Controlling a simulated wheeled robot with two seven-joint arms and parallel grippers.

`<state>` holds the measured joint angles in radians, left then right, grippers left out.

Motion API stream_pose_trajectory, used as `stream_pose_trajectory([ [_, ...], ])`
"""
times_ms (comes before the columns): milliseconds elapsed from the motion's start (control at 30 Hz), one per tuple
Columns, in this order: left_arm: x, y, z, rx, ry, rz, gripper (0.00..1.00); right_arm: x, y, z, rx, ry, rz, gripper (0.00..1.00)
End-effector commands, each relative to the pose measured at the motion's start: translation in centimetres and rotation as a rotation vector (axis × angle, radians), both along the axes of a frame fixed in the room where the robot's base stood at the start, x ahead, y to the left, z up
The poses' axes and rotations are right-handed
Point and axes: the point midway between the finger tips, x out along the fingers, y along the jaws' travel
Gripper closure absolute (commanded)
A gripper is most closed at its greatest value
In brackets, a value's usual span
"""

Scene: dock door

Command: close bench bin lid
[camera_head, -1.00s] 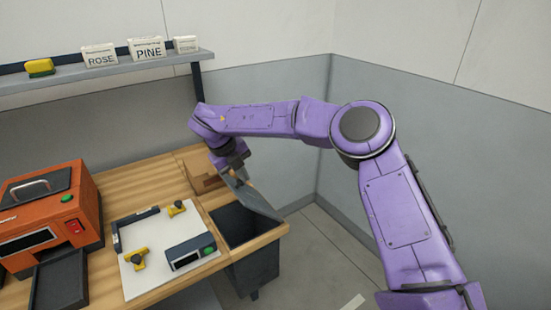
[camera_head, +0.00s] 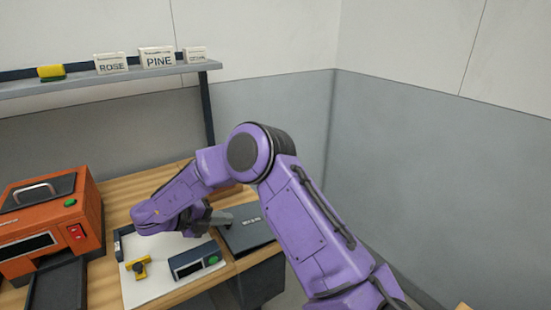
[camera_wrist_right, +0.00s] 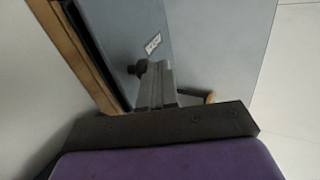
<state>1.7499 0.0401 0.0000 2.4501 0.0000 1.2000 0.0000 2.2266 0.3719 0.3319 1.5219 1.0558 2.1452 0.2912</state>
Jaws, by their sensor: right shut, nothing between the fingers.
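The bench bin lid (camera_head: 247,236) is a dark grey flat panel with a small label, over the bin at the bench's right end. It lies about level; I cannot tell if it is fully flush. In the right wrist view the lid (camera_wrist_right: 205,45) fills the middle, with its white label. My right gripper (camera_head: 226,218) is shut and empty, with its fingertips at the lid's left part. In the wrist view the fingers (camera_wrist_right: 152,72) point onto the lid beside a dark round knob; contact is unclear. The bin body (camera_head: 262,281) shows below the lid. My left gripper is not in view.
An orange machine (camera_head: 48,222) stands on the wooden bench (camera_head: 135,190) at left. A white board (camera_head: 150,287) holds a yellow clamp (camera_head: 138,267) and a small device (camera_head: 193,260). A shelf (camera_head: 110,79) with labelled boxes runs behind. A wall corner lies at right.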

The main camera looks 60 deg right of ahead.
Motion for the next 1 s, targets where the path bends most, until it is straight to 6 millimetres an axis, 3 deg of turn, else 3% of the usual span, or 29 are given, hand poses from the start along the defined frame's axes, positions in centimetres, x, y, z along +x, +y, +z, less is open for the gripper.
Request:
stream_pose_trajectory([
  [600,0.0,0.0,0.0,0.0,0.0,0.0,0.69,-0.4,-0.4,-0.3,-0.02,0.01,-0.011,1.0],
  [733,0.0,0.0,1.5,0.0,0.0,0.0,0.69,-0.3,-0.4,1.5,-0.021,0.008,-0.009,1.0],
  [867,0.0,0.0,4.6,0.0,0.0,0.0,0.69,-0.3,-0.4,5.3,-0.021,0.008,-0.005,1.0],
  [900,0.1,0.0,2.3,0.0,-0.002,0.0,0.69,0.3,0.9,3.9,-0.026,0.006,-0.003,1.0],
  [1000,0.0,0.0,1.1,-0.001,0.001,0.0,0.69,1.4,3.4,4.7,-0.026,0.005,-0.003,1.0],
])
